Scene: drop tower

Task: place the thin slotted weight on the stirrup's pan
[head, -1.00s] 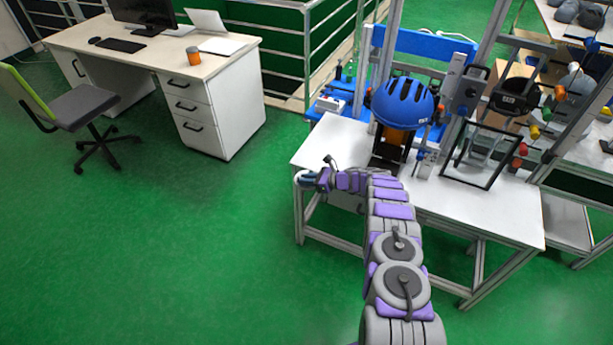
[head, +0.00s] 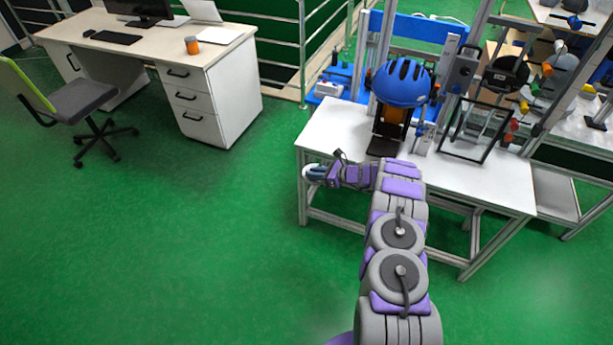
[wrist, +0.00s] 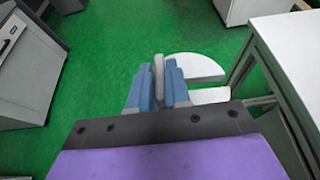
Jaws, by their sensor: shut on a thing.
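My gripper (head: 314,172) is beside the front left corner of the white table in the head view, small and partly hidden by its own wrist. In the wrist view its blue-grey fingers (wrist: 157,85) are shut on a pale, flat disc, the slotted weight (wrist: 197,67). A green gap in the disc looks like its slot, open to the right. The disc sticks out to the right of the fingers, over green floor and clear of the table. I cannot make out the stirrup or its pan in either view.
The white table (head: 478,190) carries a drop rig with a blue helmet (head: 402,83) and a black-framed panel (head: 474,130). Metal uprights rise behind them. A desk (head: 215,75) and a chair (head: 75,100) stand at the left. The green floor between is clear.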

